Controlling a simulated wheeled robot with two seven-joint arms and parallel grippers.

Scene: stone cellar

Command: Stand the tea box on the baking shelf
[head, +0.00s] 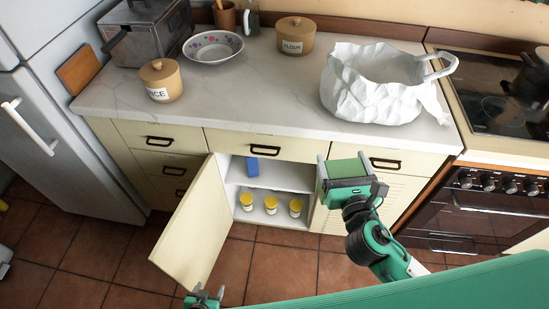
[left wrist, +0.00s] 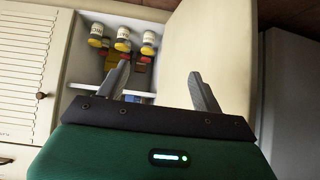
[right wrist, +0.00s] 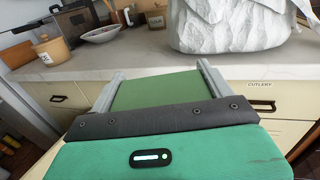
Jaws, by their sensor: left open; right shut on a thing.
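The tea box is the green box (head: 348,168) in my right gripper (head: 346,172), held in front of the counter, right of the open cupboard. The right wrist view shows its plain green face (right wrist: 155,90) between the two fingers. The open cupboard has an upper shelf (head: 285,180) with a blue box (head: 253,166) at its left. Below stand yellow-lidded jars (head: 270,204). I cannot read which shelf is for baking. My left gripper (head: 205,296) is low by the open door, empty and open; in the left wrist view its fingers (left wrist: 160,85) point at the cupboard.
The cupboard door (head: 192,225) stands open to the left. A crumpled white bag (head: 375,85), a flour canister (head: 296,37), another canister (head: 160,80) and a bowl (head: 212,47) sit on the counter (head: 255,95). A stove (head: 490,205) stands right. Red and yellow items (left wrist: 112,60) show behind the jars.

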